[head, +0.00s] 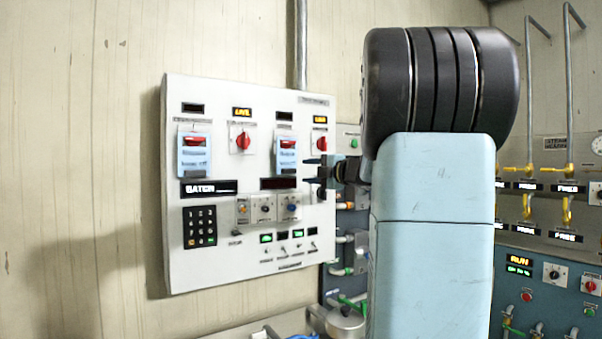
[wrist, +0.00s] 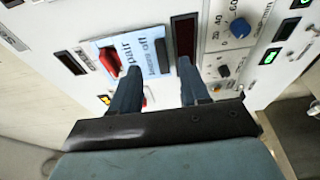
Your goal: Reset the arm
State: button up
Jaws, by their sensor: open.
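My gripper (head: 322,174) is in front of the right part of the white control panel (head: 210,274), near its right edge. In the wrist view my gripper (wrist: 160,85) shows two dark fingers spread apart with nothing between them. Beyond the fingertips are a red switch on a light blue plate (wrist: 152,45) and a dark display window (wrist: 185,35). I cannot tell whether the fingertips touch the panel. My light blue arm with its black joint stands at the right centre of the head view and hides part of the wall behind.
The panel carries a keypad (head: 200,227), red rotary knobs (head: 243,140), another red switch (head: 194,142) and small toggles. A pipe (head: 300,45) runs up behind it. Yellow valves (head: 567,210) and a blue panel (head: 545,300) are at right. A metal vessel (head: 345,322) is below.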

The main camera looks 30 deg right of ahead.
jog(key=v, duration=0.8)
jog(key=s+a+f+m+g+h, duration=0.5)
jog(key=s+a+f+m+g, duration=0.6)
jog(key=s+a+f+m, duration=1)
jog(key=s+a+f, duration=0.2)
jog(key=s+a, duration=0.1)
jog(key=a, duration=0.1)
jog(key=shift+a+f+g, duration=0.3)
jog(key=shift+a+f, duration=0.1)
